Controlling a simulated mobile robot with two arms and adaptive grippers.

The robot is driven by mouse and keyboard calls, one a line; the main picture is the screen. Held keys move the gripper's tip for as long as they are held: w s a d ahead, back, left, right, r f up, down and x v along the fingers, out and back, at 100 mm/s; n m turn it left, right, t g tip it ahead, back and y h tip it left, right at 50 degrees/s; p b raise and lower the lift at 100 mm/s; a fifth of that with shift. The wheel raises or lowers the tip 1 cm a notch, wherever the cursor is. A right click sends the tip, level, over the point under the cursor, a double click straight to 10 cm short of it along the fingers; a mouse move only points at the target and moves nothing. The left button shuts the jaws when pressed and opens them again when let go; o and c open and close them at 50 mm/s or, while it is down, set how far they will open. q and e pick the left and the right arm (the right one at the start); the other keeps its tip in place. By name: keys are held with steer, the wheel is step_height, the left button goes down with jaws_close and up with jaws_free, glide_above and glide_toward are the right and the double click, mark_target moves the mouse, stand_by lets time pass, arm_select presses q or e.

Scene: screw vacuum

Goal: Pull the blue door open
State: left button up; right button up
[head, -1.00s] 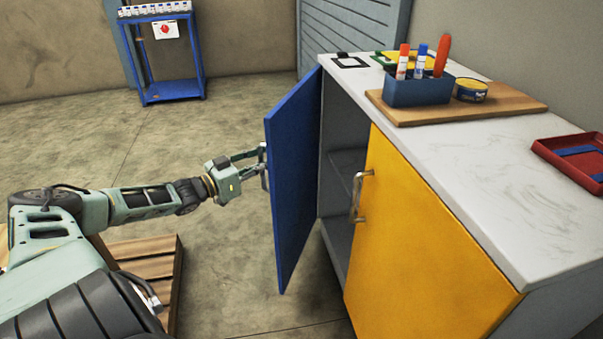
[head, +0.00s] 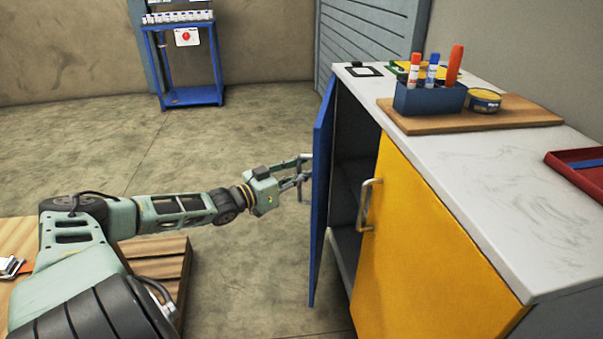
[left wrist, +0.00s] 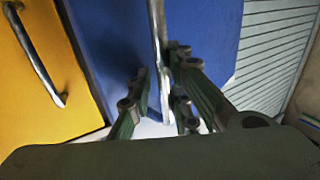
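The blue door (head: 324,190) of the cabinet stands partly open in the head view, seen almost edge-on, with the dark interior beside it. It also shows in the left wrist view (left wrist: 212,35). Its silver handle (left wrist: 158,40) runs between the fingers of my left gripper (left wrist: 160,70). The fingers stand apart on either side of the handle, and I see no firm grip on it. In the head view the left gripper (head: 305,172) is at the door's outer side, near its free edge. My right gripper is not in view.
The yellow door (head: 425,250) next to it is shut and has its own handle (head: 367,205). The countertop (head: 480,165) carries a wooden board with a blue pen holder (head: 430,98) and a red tray (head: 580,170). A blue cart (head: 190,97) stands far back. Floor left of the door is open.

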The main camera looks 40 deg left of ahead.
arm_select(q)
steer(key=shift+s+a+r+p, duration=0.1)
steer(key=shift+s+a+p, duration=0.1)
steer(key=shift+s+p, duration=0.35)
steer(key=s+a+p, duration=0.3)
steer(key=s+p, duration=0.3)
steer(key=s, duration=0.1)
steer(key=shift+p, duration=0.35)
stand_by(0.3)
steer(key=shift+c, duration=0.5)
